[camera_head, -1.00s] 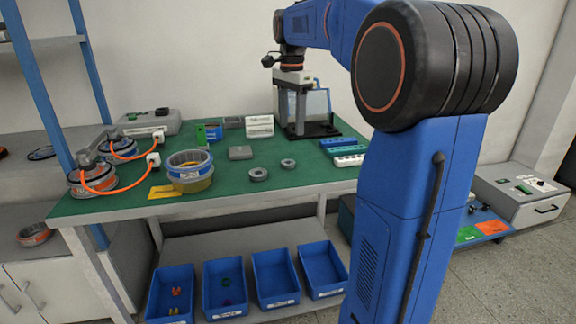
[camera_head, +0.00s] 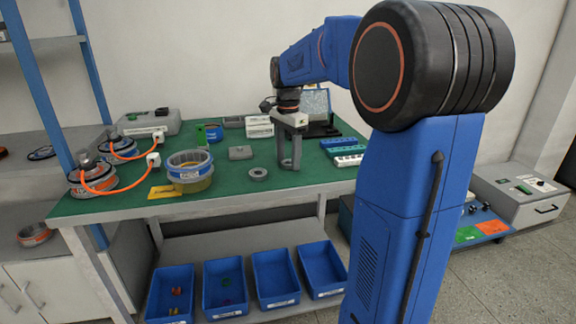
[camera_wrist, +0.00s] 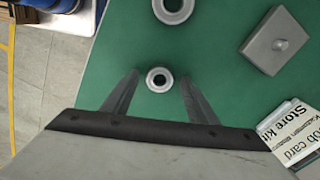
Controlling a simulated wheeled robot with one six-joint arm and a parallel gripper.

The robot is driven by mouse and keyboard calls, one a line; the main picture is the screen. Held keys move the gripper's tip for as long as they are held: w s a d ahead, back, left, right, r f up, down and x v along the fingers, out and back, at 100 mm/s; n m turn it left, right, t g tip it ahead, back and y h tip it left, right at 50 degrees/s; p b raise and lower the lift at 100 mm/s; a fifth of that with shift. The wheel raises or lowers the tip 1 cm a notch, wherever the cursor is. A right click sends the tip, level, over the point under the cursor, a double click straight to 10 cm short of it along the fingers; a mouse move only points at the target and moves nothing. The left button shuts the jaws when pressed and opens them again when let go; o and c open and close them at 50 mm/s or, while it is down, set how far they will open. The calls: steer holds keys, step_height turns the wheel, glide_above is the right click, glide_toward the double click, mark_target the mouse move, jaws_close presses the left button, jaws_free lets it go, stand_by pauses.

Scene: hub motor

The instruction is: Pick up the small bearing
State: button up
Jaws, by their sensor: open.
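The small bearing (camera_wrist: 158,80), a pale grey ring with a dark centre hole, lies on the green bench mat (camera_wrist: 225,75) in the wrist view. My gripper (camera_wrist: 160,76) is open, with one finger left and one finger right of the bearing and a gap on each side. In the head view my gripper (camera_head: 288,168) points straight down, low over the mat, and hides the small bearing. A larger bearing ring (camera_head: 258,173) lies to the left; it also shows at the top of the wrist view (camera_wrist: 173,9).
A grey block with a knob (camera_head: 240,153) lies behind the larger ring. Blue and white trays (camera_head: 343,150) stand to the right of my gripper. A ringed housing (camera_head: 189,169) stands at left. White printed cards (camera_wrist: 292,132) show in the wrist view's right corner.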

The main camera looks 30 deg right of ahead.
steer(key=shift+f, duration=0.15)
steer(key=c, duration=1.3)
